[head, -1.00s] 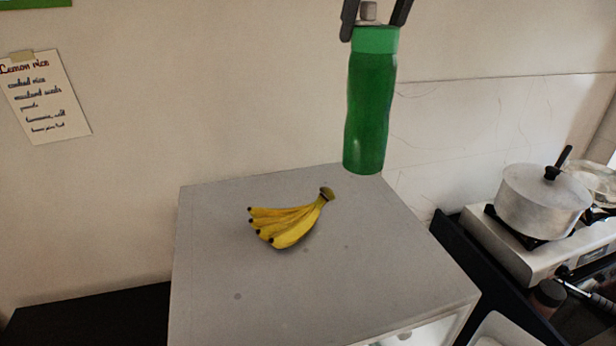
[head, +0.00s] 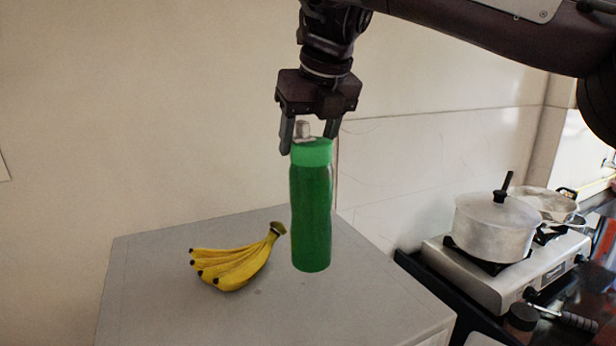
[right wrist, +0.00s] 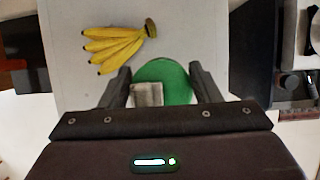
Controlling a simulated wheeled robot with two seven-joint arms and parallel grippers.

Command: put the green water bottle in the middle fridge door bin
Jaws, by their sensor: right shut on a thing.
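The green water bottle (head: 311,215) hangs upright from my right gripper (head: 311,139). The gripper points down with its fingers on either side of the bottle's green cap and grey spout. In the right wrist view the bottle top (right wrist: 168,80) sits between the two fingers (right wrist: 158,88). The bottle appears in front of the grey fridge top (head: 160,290); its exact height above that surface is hard to judge. The middle door bin is not in view. My left gripper is not in view.
A bunch of bananas (head: 235,264) lies on the fridge top, left of the bottle. At the right, a lidded pot (head: 493,228) and a pan (head: 545,205) stand on a stove (head: 470,272). A plain wall (head: 150,120) stands behind.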

